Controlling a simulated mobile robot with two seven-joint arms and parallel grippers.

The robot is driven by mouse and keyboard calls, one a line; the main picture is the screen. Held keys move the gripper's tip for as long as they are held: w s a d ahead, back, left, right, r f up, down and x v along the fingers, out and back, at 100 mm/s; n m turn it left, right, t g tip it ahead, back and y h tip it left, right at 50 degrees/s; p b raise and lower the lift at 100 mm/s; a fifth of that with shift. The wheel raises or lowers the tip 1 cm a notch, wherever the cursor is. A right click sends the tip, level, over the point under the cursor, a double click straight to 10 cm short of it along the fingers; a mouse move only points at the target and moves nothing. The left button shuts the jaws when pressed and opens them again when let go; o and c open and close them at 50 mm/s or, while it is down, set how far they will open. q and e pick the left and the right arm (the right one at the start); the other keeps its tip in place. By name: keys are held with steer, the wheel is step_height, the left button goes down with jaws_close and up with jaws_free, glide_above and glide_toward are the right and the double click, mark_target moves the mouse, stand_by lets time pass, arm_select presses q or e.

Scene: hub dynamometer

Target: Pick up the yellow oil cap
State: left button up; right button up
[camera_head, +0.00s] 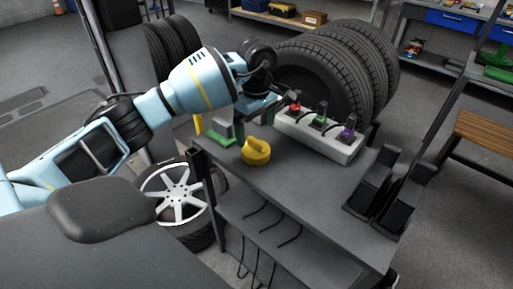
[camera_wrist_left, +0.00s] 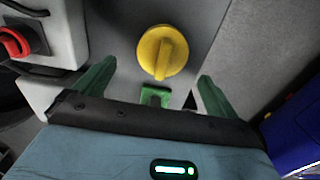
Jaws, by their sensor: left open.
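The yellow oil cap (camera_head: 256,151) sits on the grey workbench (camera_head: 310,185) near its left edge, with a raised grip bar across its top. In the left wrist view the cap (camera_wrist_left: 162,52) shows whole, just beyond the fingertips and between their lines. My left gripper (camera_head: 259,106) is above the bench, beside and behind the cap in the head view. Its two green fingers (camera_wrist_left: 152,76) are spread wide with nothing held between them. The cap appears apart from both fingers. My right gripper is not in view.
A white block (camera_head: 318,138) with red, green and purple plugs stands behind the cap. A small green piece (camera_head: 221,138) lies left of it. Black upright pieces (camera_head: 374,182) stand at the bench's right. Tyres (camera_head: 335,70) are behind. The bench's front middle is clear.

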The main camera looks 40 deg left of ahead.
mark_target(256, 140)
arm_select(q)
steer(key=shift+s+d+f, duration=0.1)
steer(key=shift+f, duration=1.2)
steer(key=shift+s+f, duration=0.1)
steer(key=shift+f, duration=1.15)
steer(key=c, duration=1.1)
